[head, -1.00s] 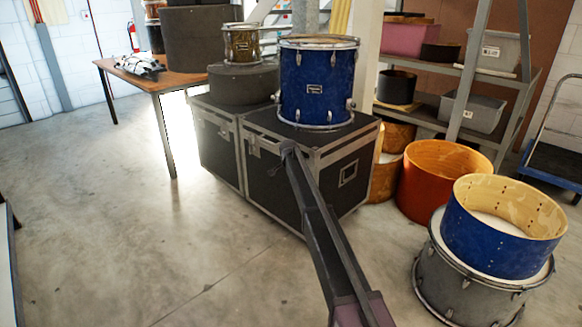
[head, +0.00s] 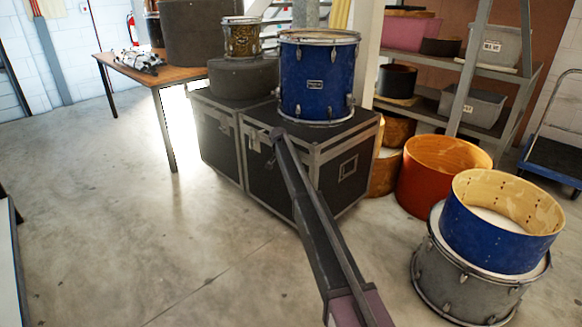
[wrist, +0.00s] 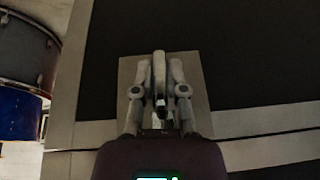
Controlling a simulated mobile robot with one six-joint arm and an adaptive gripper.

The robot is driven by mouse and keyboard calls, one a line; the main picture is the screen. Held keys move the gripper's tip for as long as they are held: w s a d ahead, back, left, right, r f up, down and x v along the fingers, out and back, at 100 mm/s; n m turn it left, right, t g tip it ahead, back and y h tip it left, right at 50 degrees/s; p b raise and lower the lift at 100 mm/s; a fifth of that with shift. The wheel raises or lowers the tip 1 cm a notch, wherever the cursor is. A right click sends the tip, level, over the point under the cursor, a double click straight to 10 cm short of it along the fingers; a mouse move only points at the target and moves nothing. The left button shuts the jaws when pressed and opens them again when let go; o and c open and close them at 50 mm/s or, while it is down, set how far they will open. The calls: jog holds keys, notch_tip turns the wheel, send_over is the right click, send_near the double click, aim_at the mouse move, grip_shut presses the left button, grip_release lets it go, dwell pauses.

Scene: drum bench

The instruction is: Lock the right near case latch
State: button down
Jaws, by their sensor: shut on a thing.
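Two black road cases with grey metal edges stand side by side, the left case (head: 214,158) and the right case (head: 268,187). My arm reaches to the right case's upper front edge. In the head view my gripper (head: 273,137) is small there, and its fingers cannot be made out. In the wrist view my gripper (wrist: 160,100) has both fingers close around a narrow pale latch part (wrist: 159,72), shut on it. Behind it is a pale plate (wrist: 194,72) on the dark case panel. The latch's lower end is partly hidden. Another metal fitting (head: 251,143) shows left of my gripper.
A blue drum (head: 318,82) stands on the right case. A round dark case (head: 243,78) with a small drum (head: 241,38) is on the left one. Drum shells (head: 440,178) and a blue shell (head: 500,240) crowd the right. The floor (head: 130,230) at left front is clear.

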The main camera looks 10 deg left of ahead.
jog(key=c, duration=0.7)
grip_release()
jog(key=shift+w+d, duration=0.2)
jog(key=shift+d, duration=0.1)
jog(key=shift+a, duration=0.1)
jog(key=shift+s+a, duration=0.15)
jog(key=shift+s, duration=0.05)
